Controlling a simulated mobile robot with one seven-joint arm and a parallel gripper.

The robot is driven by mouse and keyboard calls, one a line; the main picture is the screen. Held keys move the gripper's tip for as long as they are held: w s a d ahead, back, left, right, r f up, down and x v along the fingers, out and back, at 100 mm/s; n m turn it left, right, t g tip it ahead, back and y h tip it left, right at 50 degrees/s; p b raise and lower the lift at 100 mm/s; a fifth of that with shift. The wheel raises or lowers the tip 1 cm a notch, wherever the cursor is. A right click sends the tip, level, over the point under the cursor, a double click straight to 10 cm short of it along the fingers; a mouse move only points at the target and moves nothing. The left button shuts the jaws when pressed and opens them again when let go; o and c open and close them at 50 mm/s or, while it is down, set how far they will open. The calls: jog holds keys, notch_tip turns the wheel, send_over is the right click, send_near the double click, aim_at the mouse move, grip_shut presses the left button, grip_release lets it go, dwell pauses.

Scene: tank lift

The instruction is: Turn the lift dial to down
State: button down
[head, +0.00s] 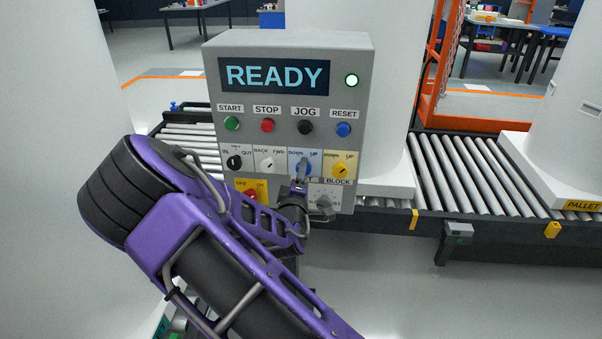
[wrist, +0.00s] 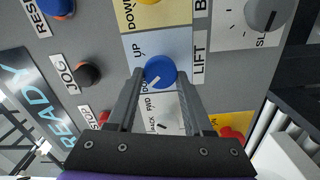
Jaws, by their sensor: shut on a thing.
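The lift dial (wrist: 160,70) is a round blue knob on a pale blue panel square, labelled DOWN and UP. In the wrist view its pale pointer mark faces lower left, towards the partly hidden DOWN label. It also shows in the head view (head: 303,167), partly covered by my gripper. My gripper (wrist: 160,76) is shut on the lift dial, with one finger on each side of it. In the head view my gripper (head: 301,184) reaches the panel from below, and its fingertips are hard to make out.
The grey control panel (head: 211,100) has a READY screen (head: 275,76) and a lit round lamp (head: 352,80). START, STOP, JOG and RESET buttons (head: 344,130) sit above the dials. Yellow (head: 339,171), white and black dials are close beside. A roller conveyor (head: 490,175) runs behind.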

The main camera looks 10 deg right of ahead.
jog(key=shift+c, duration=1.5)
grip_release()
jog(key=p+v, duration=0.3)
jog(key=v, duration=1.4)
jog(key=shift+s, duration=0.15)
